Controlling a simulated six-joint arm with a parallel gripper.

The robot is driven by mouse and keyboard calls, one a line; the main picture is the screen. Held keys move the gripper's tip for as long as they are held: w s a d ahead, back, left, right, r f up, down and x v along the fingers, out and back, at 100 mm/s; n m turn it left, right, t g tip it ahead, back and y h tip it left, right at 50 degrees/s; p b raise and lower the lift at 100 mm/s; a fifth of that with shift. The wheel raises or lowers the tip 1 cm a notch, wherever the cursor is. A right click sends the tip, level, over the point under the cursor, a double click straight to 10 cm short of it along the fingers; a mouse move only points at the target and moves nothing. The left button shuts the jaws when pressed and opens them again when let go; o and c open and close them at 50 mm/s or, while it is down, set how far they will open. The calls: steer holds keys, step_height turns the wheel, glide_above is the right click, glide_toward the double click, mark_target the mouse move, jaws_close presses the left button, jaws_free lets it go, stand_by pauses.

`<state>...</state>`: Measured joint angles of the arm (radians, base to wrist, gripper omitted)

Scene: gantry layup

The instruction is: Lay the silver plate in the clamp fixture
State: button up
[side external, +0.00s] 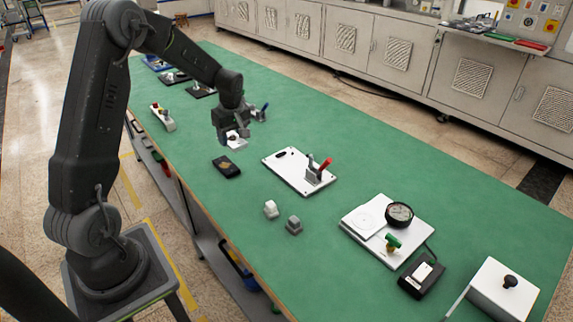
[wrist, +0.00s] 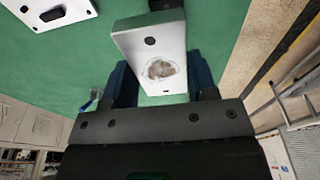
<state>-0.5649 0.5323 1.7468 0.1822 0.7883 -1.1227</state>
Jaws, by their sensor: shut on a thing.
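My gripper (side external: 234,134) is shut on the silver plate and holds it above the green table. In the wrist view the silver plate (wrist: 150,40) is a pale flat piece with a dark hole and a brownish patch, between the two dark fingers. In the side view only a small pale part of the plate (side external: 238,142) shows below the jaws. The clamp fixture (side external: 285,170) is a white base with a dark slot and a red-handled clamp (side external: 318,170), right of my gripper. A corner of the fixture (wrist: 75,12) shows at the wrist view's top left.
A small black box (side external: 227,167) lies just below my gripper in the side view. Two small grey blocks (side external: 271,209) (side external: 294,225) stand nearer the front. A white board with a round gauge (side external: 399,214) is farther right. Green table around the fixture is mostly clear.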

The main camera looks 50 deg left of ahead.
steer(key=w, duration=0.7)
glide_above(292, 164)
steer(key=f, duration=0.6)
steer(key=shift+d+f, duration=0.3)
steer(key=shift+d, duration=0.05)
steer(key=shift+f, duration=1.95)
steer(key=shift+f, duration=0.1)
steer(key=o, duration=1)
steer(key=shift+f, duration=0.1)
